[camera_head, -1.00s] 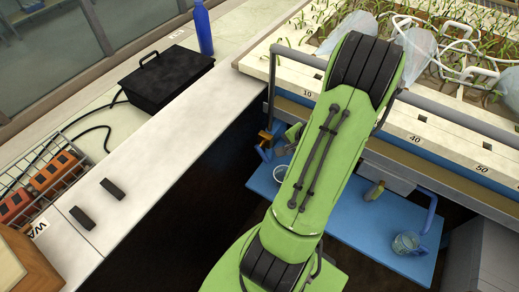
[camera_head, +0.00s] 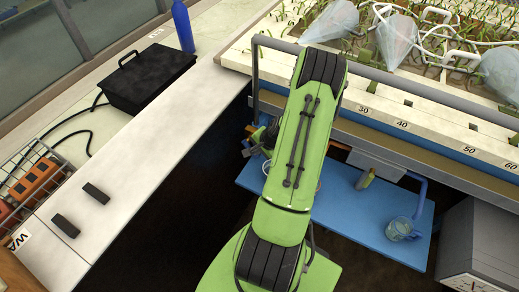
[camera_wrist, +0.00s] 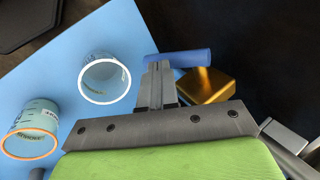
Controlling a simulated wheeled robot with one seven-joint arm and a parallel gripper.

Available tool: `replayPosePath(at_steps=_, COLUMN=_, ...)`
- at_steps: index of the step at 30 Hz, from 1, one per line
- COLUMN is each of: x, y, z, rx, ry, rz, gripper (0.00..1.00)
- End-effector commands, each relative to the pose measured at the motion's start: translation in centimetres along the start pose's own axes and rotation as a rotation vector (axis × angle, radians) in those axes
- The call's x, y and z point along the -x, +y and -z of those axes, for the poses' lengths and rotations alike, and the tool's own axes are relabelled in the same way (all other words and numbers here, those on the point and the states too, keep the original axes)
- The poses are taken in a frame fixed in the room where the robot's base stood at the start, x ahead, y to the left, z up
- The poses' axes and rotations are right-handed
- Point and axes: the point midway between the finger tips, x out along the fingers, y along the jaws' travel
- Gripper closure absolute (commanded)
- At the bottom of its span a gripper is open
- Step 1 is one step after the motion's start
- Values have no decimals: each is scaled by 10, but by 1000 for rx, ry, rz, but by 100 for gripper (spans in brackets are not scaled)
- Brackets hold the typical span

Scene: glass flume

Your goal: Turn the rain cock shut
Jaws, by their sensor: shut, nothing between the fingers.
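A brass body (camera_wrist: 205,86) with a blue bar handle (camera_wrist: 178,57), seemingly the rain cock, shows in the wrist view. My gripper (camera_wrist: 157,66) is shut and empty, its fingertips just by the left part of the blue handle. I cannot tell whether they touch. In the head view a small brass and blue fitting (camera_head: 248,152) shows left of my green arm, under the flume's near edge. I cannot tell how far the cock is turned.
A blue shelf (camera_head: 345,215) lies under the flume (camera_head: 400,105) and carries a clear jug (camera_head: 402,230). The wrist view shows a white-rimmed cup (camera_wrist: 104,80) and an orange-rimmed cup (camera_wrist: 31,135). A black box (camera_head: 150,78) and blue bottle (camera_head: 183,26) stand left.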

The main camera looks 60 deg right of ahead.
Motion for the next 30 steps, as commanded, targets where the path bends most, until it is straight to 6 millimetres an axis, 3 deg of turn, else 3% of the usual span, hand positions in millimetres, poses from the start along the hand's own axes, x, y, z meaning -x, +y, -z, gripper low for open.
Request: replayPosePath(at_steps=30, x=-10, y=6, z=0, rx=-20, ry=-36, rz=165, gripper=100)
